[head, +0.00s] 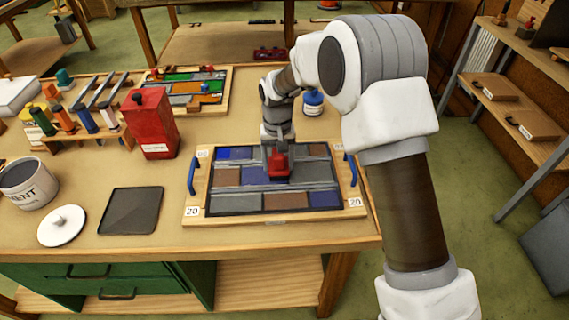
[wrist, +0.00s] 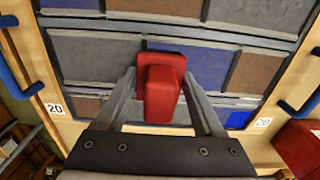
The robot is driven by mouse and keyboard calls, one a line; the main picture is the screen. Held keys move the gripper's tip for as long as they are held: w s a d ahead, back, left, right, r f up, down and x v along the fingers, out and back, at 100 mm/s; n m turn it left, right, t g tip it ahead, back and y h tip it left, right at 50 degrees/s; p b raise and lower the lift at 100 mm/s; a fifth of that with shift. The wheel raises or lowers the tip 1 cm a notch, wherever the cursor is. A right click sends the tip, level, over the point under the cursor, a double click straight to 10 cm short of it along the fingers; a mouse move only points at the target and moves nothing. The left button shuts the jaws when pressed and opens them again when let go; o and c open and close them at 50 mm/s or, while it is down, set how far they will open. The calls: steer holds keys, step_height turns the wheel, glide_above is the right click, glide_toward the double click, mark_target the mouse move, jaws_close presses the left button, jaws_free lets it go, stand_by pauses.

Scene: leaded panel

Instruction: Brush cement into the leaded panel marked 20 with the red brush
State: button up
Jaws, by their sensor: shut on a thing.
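The leaded panel marked 20 (head: 236,203) lies flat on the bench in a wooden frame with blue side handles. Its panes are blue, brown and grey, with grey smears over many of them and along the leads. My gripper (head: 277,157) is over the middle of the panel, pointing down, shut on the red brush (head: 279,164). In the wrist view the red brush (wrist: 160,88) sits between the two fingers, over the panes. Its bristles are hidden, so I cannot tell whether they touch the glass. The cement pot (head: 28,186) stands open at the left, its white lid (head: 62,225) beside it.
A dark flat tray (head: 131,210) lies left of the panel. A red canister (head: 150,122), a wooden rack (head: 92,135) of several brushes and a second coloured panel (head: 188,90) stand behind. A small blue jar (head: 313,102) is just beyond the panel.

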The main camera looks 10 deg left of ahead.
steer(key=shift+a, duration=0.25)
steer(key=shift+w+a, duration=0.25)
steer(key=shift+a, duration=0.5)
steer(key=shift+w+a, duration=0.2)
steer(key=shift+a, duration=0.5)
steer(key=shift+a, duration=0.1)
steer(key=shift+w+a+p, duration=0.2)
steer(key=shift+w+a, duration=0.05)
steer(key=shift+a, duration=0.5)
steer(key=shift+w+a+p, duration=0.15)
steer(key=shift+w+a, duration=0.05)
steer(key=shift+a, duration=0.5)
steer(key=shift+a, duration=0.1)
steer(key=shift+w+a, duration=0.2)
steer(key=shift+a, duration=0.55)
steer(key=shift+w+a, duration=0.2)
steer(key=shift+a, duration=0.5)
steer(key=shift+w+a+p, duration=0.2)
steer(key=shift+a+p, duration=0.1)
steer(key=shift+a, duration=0.45)
steer(key=shift+w+a+p, duration=0.2)
steer(key=shift+a+p, duration=0.1)
steer(key=shift+a, duration=0.45)
